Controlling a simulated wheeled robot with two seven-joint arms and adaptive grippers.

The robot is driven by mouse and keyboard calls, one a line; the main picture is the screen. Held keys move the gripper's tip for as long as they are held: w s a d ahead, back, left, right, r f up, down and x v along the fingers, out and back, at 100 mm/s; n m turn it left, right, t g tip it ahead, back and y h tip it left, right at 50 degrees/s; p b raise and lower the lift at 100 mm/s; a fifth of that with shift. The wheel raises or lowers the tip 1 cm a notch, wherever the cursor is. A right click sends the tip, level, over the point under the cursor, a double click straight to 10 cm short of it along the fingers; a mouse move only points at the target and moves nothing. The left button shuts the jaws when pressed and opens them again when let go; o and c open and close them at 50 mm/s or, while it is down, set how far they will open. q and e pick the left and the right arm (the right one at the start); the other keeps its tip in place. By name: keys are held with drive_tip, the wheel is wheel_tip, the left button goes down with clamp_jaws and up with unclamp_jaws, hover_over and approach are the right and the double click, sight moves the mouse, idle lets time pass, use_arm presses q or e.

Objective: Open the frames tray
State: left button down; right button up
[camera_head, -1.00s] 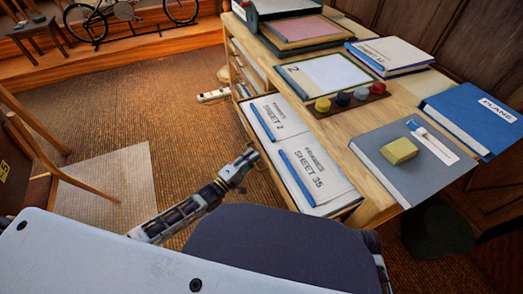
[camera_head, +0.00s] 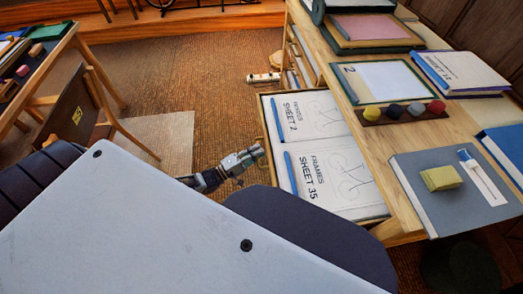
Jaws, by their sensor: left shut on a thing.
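The frames tray (camera_head: 263,112) is a shallow wooden drawer low in the side of the drafting cabinet. It stands pulled out to the left. Inside lie two white sheets side by side, a frames sheet 2 (camera_head: 318,108) and a frames sheet 35 (camera_head: 338,160), both with bicycle drawings and a blue strip along the left edge. My left gripper (camera_head: 258,153) is at the tray's front edge, shut on what looks like its handle; the handle is mostly hidden by the fingers. My right gripper is not in view.
The cabinet top holds a grey folder (camera_head: 420,205) with a yellow sponge (camera_head: 441,177), several paint pots (camera_head: 415,108) and a blue binder (camera_head: 505,150). A wooden chair (camera_head: 75,110) stands left.

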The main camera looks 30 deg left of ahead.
use_arm(q)
drive_tip(key=shift+s, duration=0.1)
drive_tip(key=c, duration=1.8)
unclamp_jaws()
drive_tip(key=shift+s+a, duration=0.1)
drive_tip(key=shift+a, duration=0.05)
drive_tip(key=shift+v, duration=5.9)
drive_tip(key=shift+s, duration=0.1)
